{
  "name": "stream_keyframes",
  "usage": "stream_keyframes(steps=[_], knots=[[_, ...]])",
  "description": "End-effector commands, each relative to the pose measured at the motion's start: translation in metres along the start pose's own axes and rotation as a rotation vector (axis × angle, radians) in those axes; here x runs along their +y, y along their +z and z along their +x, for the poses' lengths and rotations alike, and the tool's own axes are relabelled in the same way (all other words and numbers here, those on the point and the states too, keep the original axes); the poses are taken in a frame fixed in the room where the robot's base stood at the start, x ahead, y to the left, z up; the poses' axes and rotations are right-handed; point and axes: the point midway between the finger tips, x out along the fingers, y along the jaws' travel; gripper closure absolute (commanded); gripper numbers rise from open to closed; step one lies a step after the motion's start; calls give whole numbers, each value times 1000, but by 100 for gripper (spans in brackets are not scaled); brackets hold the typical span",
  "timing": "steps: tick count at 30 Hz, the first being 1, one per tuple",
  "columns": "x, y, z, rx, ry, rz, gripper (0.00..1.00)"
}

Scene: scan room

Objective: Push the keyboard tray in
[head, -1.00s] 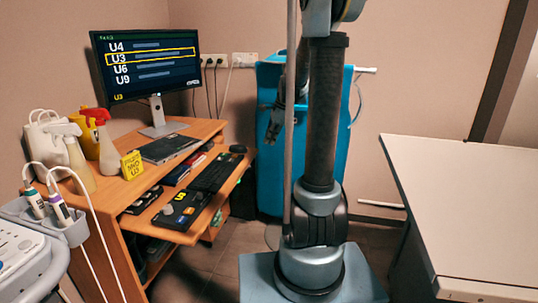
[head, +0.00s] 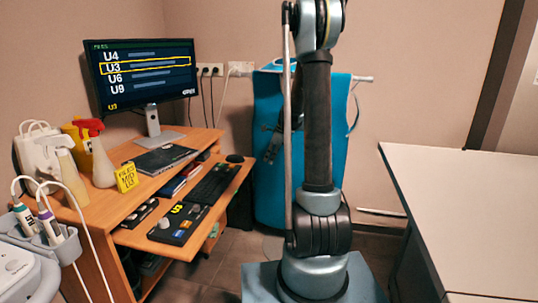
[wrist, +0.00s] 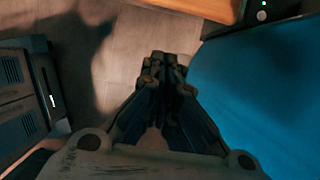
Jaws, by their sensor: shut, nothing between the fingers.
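The keyboard tray (head: 137,238) is a wooden board standing out from under the top of the wooden desk (head: 97,218). On it lie a black keyboard (head: 213,183), a dark flat box marked U3 (head: 178,224) and a mouse (head: 235,158). My gripper (head: 268,152) is partly hidden behind my arm, in front of the blue panel and to the right of the tray, apart from it. In the wrist view my gripper (wrist: 165,62) is shut and empty above the floor. A wooden edge (wrist: 205,8) shows beyond it; I cannot tell whether it is the tray.
A tall blue panel (head: 334,150) stands behind my arm. A white-topped table (head: 460,200) is at the right. A monitor (head: 143,74), spray bottles (head: 101,160) and a yellow note block (head: 126,177) stand on the desk. Floor (head: 222,262) is open between desk and my base.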

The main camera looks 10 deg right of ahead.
Motion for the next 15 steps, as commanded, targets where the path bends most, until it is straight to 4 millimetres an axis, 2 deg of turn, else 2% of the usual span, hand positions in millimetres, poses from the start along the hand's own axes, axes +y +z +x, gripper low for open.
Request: stream_keyframes(steps=[8,10,15], knots=[[1,3,44,0,1,-4,100],[1,16,46,0,1,-7,100],[2,33,52,0,2,-7,100]])
